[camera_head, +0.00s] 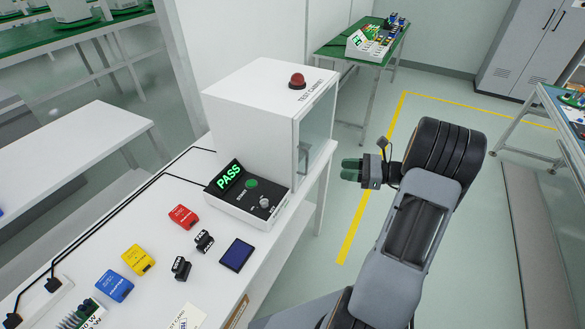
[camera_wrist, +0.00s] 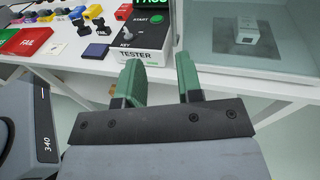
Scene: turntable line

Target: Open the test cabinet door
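The test cabinet (camera_head: 250,105) is a white box on the bench with a red dome on top. My gripper (camera_head: 349,169) is in the air to the right of the cabinet, apart from door and handle. In the wrist view its green fingers (camera_wrist: 160,80) stand apart with nothing between them.
A tester (camera_head: 250,195) showing PASS stands before the cabinet. Red (camera_head: 183,216), yellow (camera_head: 138,260) and blue (camera_head: 115,285) modules and a dark blue panel (camera_head: 236,254) lie on the white bench (camera_head: 205,280). The floor right of the bench is clear; a green table (camera_head: 340,48) stands behind.

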